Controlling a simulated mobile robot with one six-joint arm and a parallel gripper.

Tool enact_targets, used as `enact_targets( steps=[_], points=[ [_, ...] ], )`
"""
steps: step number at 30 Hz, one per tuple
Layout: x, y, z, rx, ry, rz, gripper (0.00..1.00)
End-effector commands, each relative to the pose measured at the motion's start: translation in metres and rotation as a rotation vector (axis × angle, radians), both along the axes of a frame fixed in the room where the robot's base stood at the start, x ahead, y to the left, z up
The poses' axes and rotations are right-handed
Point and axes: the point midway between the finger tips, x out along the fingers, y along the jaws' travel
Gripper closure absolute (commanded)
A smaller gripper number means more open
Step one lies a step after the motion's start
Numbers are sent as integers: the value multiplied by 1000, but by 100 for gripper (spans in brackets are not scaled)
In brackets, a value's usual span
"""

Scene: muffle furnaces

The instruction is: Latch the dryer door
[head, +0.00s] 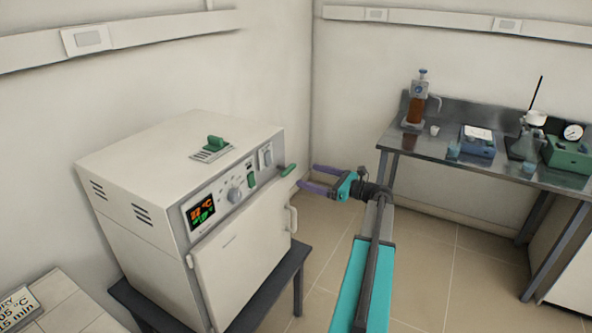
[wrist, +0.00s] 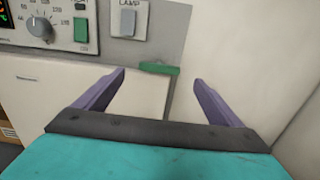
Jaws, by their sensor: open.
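The dryer (head: 150,180) is a white box with a control panel on its front. Its door (head: 240,265) sits up against the front below the panel, and a pale handle (head: 292,218) is at its right edge. I cannot tell whether the door is fully flush. A green latch lever (head: 290,169) sticks out near the panel's right end. In the wrist view the lever (wrist: 160,69) lies roughly level, above the door's right part. My gripper (head: 308,177) is open and empty, just right of the lever. In the wrist view its purple fingers (wrist: 160,77) stand either side of the lever, apart from it.
The dryer stands on a dark table (head: 285,270). A green item (head: 215,143) sits on its top. A steel bench (head: 480,165) with lab equipment stands at the right. A white-tiled surface with a sign (head: 18,300) is at lower left. The floor between is clear.

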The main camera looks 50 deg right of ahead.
Motion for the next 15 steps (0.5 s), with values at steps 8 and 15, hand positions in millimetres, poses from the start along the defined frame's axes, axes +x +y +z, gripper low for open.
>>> enact_targets(
  steps=[8, 15],
  points=[
    [40, 10, 2, 0, 1, 2, 11],
    [64, 15, 1, 0, 0, 0, 11]
  ],
)
